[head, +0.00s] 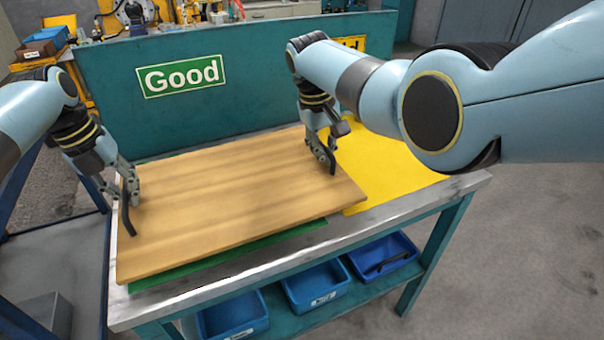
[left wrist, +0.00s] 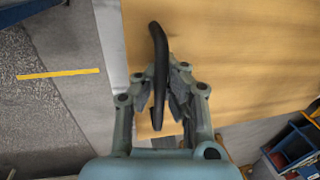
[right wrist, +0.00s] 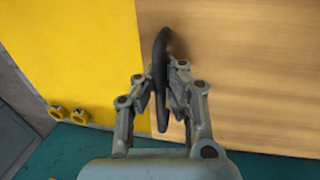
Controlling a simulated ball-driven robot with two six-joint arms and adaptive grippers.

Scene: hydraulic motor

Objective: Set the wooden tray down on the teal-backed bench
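The wooden tray (head: 235,205) is a flat light-brown board with a black handle at each end. It is level over the green mat on the bench (head: 460,185) and overlaps part of the yellow mat. I cannot tell whether it touches the bench or is slightly above it. My left gripper (head: 120,185) is shut on the left handle (head: 127,218), which passes between its fingers in the left wrist view (left wrist: 158,75). My right gripper (head: 325,140) is shut on the right handle (head: 320,152), also seen in the right wrist view (right wrist: 160,75).
The teal back panel (head: 255,105) carries a green "Good" sign (head: 181,76). The yellow mat (head: 405,175) is bare right of the tray. Blue bins (head: 315,285) stand on the shelf below. A blue-framed cart (head: 55,250) stands at the left.

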